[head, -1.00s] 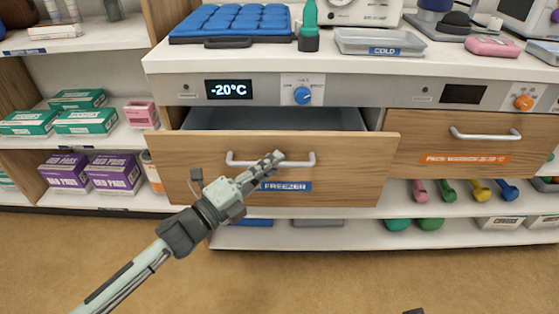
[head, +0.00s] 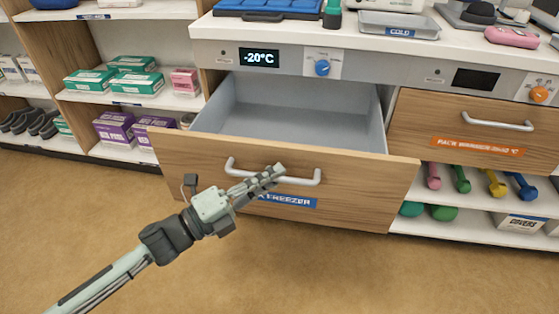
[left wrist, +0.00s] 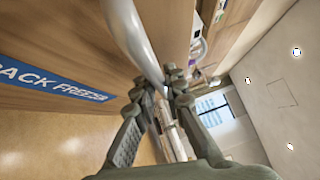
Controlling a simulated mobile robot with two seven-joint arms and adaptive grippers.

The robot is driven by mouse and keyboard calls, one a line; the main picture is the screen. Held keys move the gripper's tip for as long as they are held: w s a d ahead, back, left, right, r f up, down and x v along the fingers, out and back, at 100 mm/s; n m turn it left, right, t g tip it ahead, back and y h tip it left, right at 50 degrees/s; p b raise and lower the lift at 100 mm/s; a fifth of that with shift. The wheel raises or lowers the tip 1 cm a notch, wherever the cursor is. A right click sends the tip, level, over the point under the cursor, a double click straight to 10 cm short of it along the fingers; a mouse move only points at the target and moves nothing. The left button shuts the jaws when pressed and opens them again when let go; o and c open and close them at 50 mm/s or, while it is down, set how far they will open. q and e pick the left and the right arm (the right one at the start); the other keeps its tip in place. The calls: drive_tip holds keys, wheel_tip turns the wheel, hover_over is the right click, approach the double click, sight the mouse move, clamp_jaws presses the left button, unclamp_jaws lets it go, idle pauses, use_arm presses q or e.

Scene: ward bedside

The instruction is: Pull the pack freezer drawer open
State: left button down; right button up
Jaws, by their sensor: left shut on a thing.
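The pack freezer drawer (head: 365,203) has a wooden front with a blue label reading "FREEZER" (head: 288,200). It stands well open, and its grey inside is bare where I can see it. My left gripper (head: 272,176) is shut on the drawer's metal bar handle (head: 300,180), near the middle of the bar. In the left wrist view, the handle (left wrist: 142,45) runs down to between the fingers (left wrist: 160,90), beside the blue label (left wrist: 55,83). My right gripper is not seen.
A closed pack warmer drawer (head: 425,120) is to the right. The counter (head: 400,48) above carries a blue pad (head: 270,6) and a grey tray (head: 400,22). Shelves with boxes (head: 125,83) are at left, dumbbells (head: 497,185) below right. The floor in front is clear.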

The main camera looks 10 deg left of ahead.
use_arm(q)
drive_tip(key=s, duration=0.4)
drive_tip(key=shift+s, duration=0.35)
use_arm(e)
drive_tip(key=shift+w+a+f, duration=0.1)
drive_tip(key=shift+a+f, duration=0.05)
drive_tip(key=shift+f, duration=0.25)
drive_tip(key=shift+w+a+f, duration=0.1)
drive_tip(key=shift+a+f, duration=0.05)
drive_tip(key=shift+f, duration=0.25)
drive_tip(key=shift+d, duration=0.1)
use_arm(q)
drive_tip(key=c, duration=1.6)
unclamp_jaws()
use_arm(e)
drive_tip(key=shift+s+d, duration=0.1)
use_arm(q)
drive_tip(key=shift+s+a, duration=0.1)
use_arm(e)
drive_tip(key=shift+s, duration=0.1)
use_arm(q)
drive_tip(key=v, duration=1.1)
drive_tip(key=shift+s+a, duration=0.25)
drive_tip(key=shift+a, duration=0.1)
drive_tip(key=shift+f, duration=0.1)
